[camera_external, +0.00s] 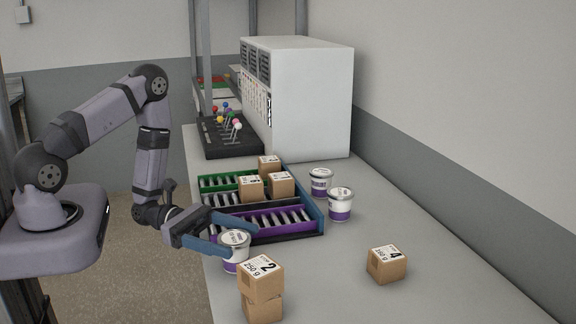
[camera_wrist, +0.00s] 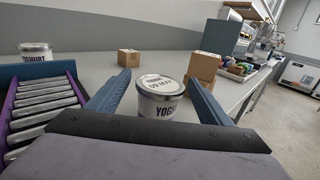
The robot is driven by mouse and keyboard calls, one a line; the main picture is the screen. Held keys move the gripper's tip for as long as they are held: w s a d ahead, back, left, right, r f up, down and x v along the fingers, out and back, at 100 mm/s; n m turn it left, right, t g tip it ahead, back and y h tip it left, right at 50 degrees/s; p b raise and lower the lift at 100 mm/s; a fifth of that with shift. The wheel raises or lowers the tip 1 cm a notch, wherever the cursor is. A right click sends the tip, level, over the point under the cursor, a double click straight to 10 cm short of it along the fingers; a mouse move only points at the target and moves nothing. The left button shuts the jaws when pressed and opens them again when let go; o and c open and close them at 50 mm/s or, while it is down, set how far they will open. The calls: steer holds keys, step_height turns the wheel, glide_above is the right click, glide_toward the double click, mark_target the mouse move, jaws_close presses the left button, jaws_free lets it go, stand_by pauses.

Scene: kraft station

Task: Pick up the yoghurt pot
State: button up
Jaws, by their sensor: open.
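A white yoghurt pot with a purple lower band (camera_external: 235,254) stands upright on the bench, in front of the purple lane of the rack. My gripper (camera_external: 236,238) is open, with its blue fingers to either side of this pot near its lid. In the wrist view the pot (camera_wrist: 160,98) shows between the two open fingers (camera_wrist: 158,98), toward their tips; I cannot tell whether they touch it. Two more yoghurt pots, one in front (camera_external: 340,205) and one behind (camera_external: 320,182), stand on the bench right of the rack. One pot also shows at the wrist view's left edge (camera_wrist: 36,50).
Two stacked cartons (camera_external: 262,280) stand close in front of the pot. A single carton (camera_external: 387,264) sits to the right. The roller rack (camera_external: 318,216) holds several cartons at its back. A white cabinet (camera_external: 310,100) stands behind. The bench's right side is mostly clear.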

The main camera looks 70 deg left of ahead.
mark_target(247, 242)
steer(key=p+x, duration=0.1)
steer(key=x, duration=0.2)
steer(key=shift+d+r+p, duration=0.1)
steer(key=shift+p, duration=0.2)
steer(key=shift+w+d, duration=0.45)
steer(key=shift+w, duration=0.1)
steer(key=shift+c, duration=0.6)
steer(key=c, duration=0.9)
